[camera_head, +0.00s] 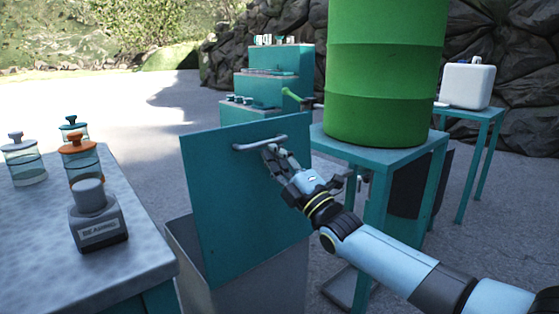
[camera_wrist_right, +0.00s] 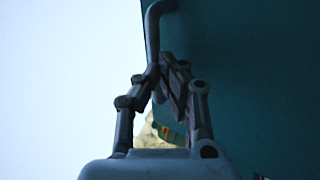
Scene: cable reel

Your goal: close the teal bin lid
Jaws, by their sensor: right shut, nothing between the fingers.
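The teal bin lid (camera_head: 235,205) stands raised, nearly upright, above the grey bin (camera_head: 185,262) in the head view. A grey bar handle (camera_head: 260,144) runs across the upper part of its face. My right gripper (camera_head: 270,153) is at the handle's right end, its fingers shut with nothing between them. In the right wrist view the gripper (camera_wrist_right: 162,75) is close against the handle (camera_wrist_right: 152,40), with the dark teal lid (camera_wrist_right: 250,90) filling the right side. Whether the fingers touch the handle is hard to tell. My left gripper is not in view.
A grey-topped table (camera_head: 140,240) on the left holds several lidded jars and a grey labelled block (camera_head: 97,222). A green barrel (camera_head: 385,75) stands on a teal stand (camera_head: 400,155) right behind my right arm. Open paving lies behind the lid.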

